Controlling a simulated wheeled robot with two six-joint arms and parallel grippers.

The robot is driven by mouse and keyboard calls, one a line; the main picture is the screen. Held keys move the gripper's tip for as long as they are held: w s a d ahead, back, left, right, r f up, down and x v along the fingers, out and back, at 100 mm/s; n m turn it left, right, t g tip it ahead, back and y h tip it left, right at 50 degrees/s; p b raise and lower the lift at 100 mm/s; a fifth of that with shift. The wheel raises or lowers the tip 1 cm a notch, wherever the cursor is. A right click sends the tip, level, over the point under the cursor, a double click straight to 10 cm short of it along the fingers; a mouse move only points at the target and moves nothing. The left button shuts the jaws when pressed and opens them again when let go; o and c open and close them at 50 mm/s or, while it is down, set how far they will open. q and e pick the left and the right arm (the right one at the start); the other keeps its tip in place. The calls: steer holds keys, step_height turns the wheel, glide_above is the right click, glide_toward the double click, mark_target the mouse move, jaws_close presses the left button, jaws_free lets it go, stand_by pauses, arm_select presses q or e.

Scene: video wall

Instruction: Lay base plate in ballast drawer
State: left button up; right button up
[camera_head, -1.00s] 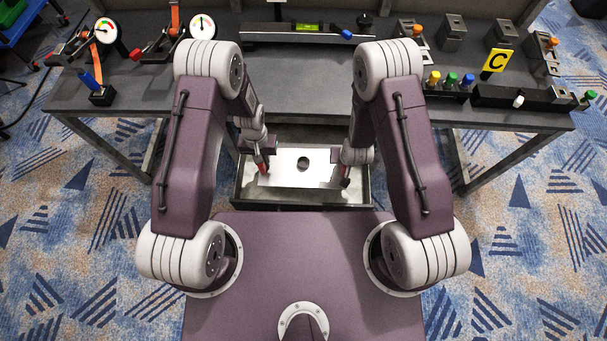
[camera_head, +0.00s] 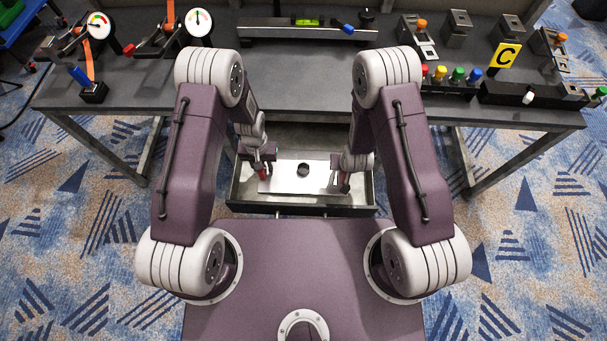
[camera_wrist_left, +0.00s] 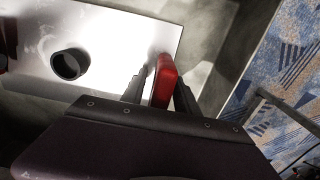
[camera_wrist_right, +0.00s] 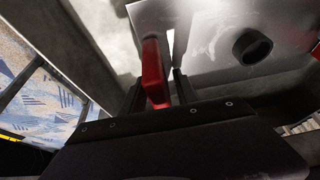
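The plate also shows in the left wrist view (camera_wrist_left: 110,35) and the right wrist view (camera_wrist_right: 200,35).
The dark workbench (camera_head: 300,70) stands behind the drawer. It bears two dial gauges, a rail with a green level (camera_head: 306,22), coloured pegs and a yellow C sign (camera_head: 504,55). Bare drawer floor shows behind the plate. Patterned carpet lies on both sides.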

arm_select(q)
steer(key=shift+r, duration=0.1)
arm_select(e)
steer(key=shift+r, duration=0.1)
arm_select(q)
step_height(320, 180, up, 12)
arm_select(e)
steer(key=v, duration=0.7)
steer(key=shift+s+r, duration=0.2)
stand_by(0.5)
